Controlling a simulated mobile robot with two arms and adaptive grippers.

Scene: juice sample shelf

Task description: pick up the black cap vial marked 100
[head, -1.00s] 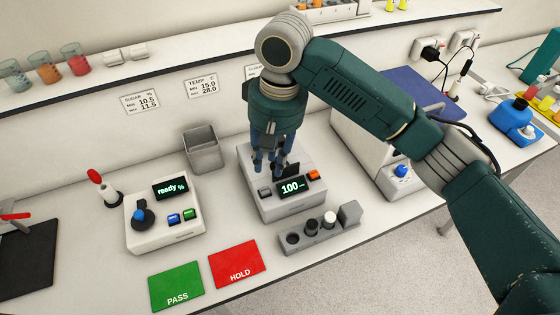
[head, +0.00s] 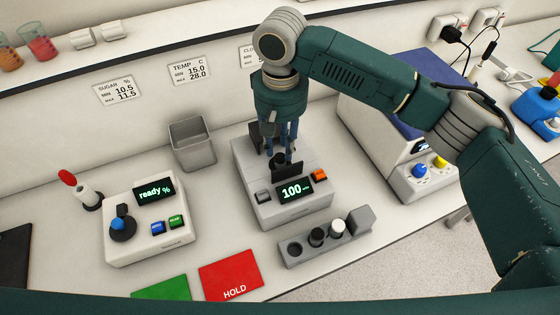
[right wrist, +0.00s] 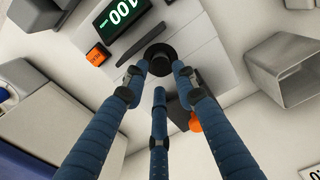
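A grey-white meter (head: 262,207) shows 100 on its display (head: 295,190). In the right wrist view, a round black cap (right wrist: 158,57) stands at the meter's top; no mark on it is legible. In the head view the fingers and a dark flap largely hide it. My right gripper (head: 281,150) points down over the meter. In the right wrist view its three blue fingers (right wrist: 160,76) are spread, with their tips close to the cap; contact cannot be told. Another black-capped vial (head: 317,236) stands in the grey rack (head: 290,262). My left gripper is not in view.
A white-capped vial (head: 337,227) stands in the rack in front of the meter. A second meter (head: 150,243) reads "ready %". A grey bin (head: 193,146) stands behind. Red HOLD (head: 230,275) and green (head: 163,290) mats lie in front. A blue-topped box (head: 400,150) stands at right.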

